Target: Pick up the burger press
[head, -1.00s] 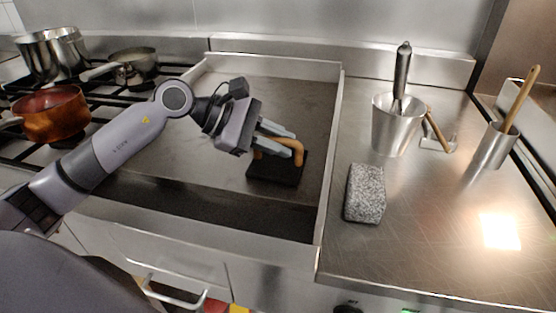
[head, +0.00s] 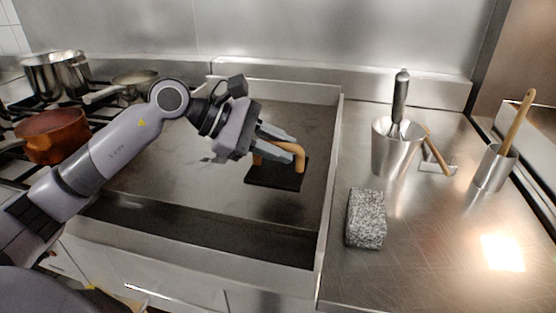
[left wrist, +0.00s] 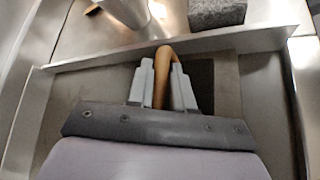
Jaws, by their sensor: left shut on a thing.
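The burger press is a flat black plate (head: 283,181) with an orange-brown wooden handle (head: 299,156). It sits on the griddle (head: 215,170). My left gripper (head: 287,143) comes in from the left, its fingers on the press's handle. In the left wrist view the handle (left wrist: 161,80) runs between the two pale fingers (left wrist: 161,88), which are shut on it. The dark plate (left wrist: 199,75) is partly hidden behind the right finger there. I cannot tell whether the plate is lifted off the griddle. My right gripper is not in view.
A raised metal rim (head: 332,140) borders the griddle. On the steel counter to the right are a grey stone block (head: 366,219), a metal pot (head: 394,152) holding a whisk, a wooden-handled scraper (head: 437,151) and a utensil holder (head: 495,168). Pans stand at left, including a copper pot (head: 53,137).

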